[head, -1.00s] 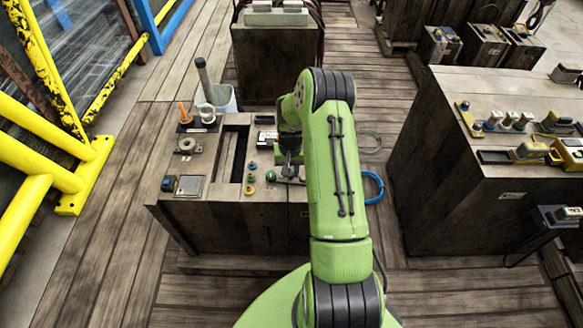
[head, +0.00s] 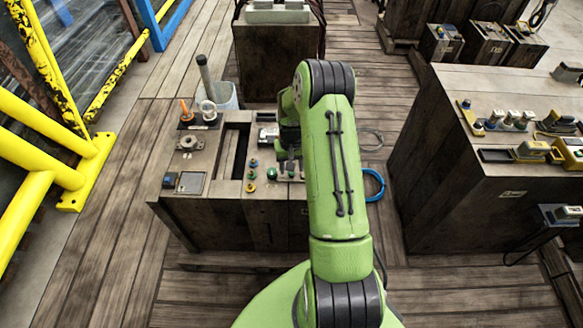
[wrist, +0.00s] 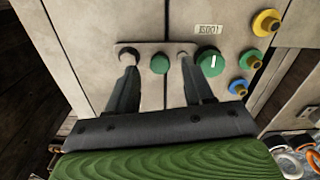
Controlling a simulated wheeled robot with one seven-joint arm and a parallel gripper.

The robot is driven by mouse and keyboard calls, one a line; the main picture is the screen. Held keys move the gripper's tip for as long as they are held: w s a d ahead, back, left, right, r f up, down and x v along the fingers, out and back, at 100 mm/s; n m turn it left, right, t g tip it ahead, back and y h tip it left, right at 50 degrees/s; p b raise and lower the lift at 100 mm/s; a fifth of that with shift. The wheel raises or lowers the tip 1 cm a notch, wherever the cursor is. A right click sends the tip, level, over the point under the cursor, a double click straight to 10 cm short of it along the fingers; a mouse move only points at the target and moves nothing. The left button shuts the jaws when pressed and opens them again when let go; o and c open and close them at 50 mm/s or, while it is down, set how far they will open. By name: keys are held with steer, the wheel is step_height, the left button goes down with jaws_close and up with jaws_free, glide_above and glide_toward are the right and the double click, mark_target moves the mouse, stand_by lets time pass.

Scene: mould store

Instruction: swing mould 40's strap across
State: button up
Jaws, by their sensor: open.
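No mould marked 40 can be read in either view, and I cannot tell which part is its strap. My gripper (wrist: 155,57) is open in the wrist view, its fingers reaching to a narrow grey plate (wrist: 145,50) on a pale panel. A round green part (wrist: 159,64) on that plate shows between the fingers, with nothing visibly gripped. The fingertips cover the plate's ends, and contact cannot be told. In the head view my gripper (head: 288,165) is over the bench's right side, partly hidden by my arm.
In the wrist view a green knob with a white mark (wrist: 210,62) sits just right of my fingers, with blue and yellow buttons beyond. On the bench in the head view are a slot (head: 233,150) and a grey flange (head: 188,143). Another bench (head: 500,175) stands right.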

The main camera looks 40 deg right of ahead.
step_height(320, 180, up, 14)
steer(key=p, duration=0.3)
steer(key=s+a+r+n+t+p, duration=0.1)
steer(key=s+a+r, duration=0.15)
steer(key=r, duration=0.35)
steer(key=s+a+r+n+t+h+p, duration=0.1)
steer(key=s+a+r, duration=0.1)
steer(key=a+r, duration=0.35)
steer(key=s+a+r+p, duration=0.1)
steer(key=s+a+r, duration=0.1)
steer(key=r, duration=0.6)
steer(key=s+a+r+n+t+p, duration=0.1)
steer(key=s+a+r, duration=0.1)
steer(key=s, duration=0.3)
steer(key=s+a+r+n+t+p, duration=0.1)
steer(key=s+a+r, duration=0.2)
steer(key=s, duration=0.3)
steer(key=s+a+r+n+t+y+p, duration=0.1)
steer(key=s+a+r, duration=0.1)
steer(key=s+a, duration=0.2)
steer(key=shift+s+r+t, duration=0.25)
steer(key=shift+s+t, duration=0.05)
steer(key=shift+s, duration=0.45)
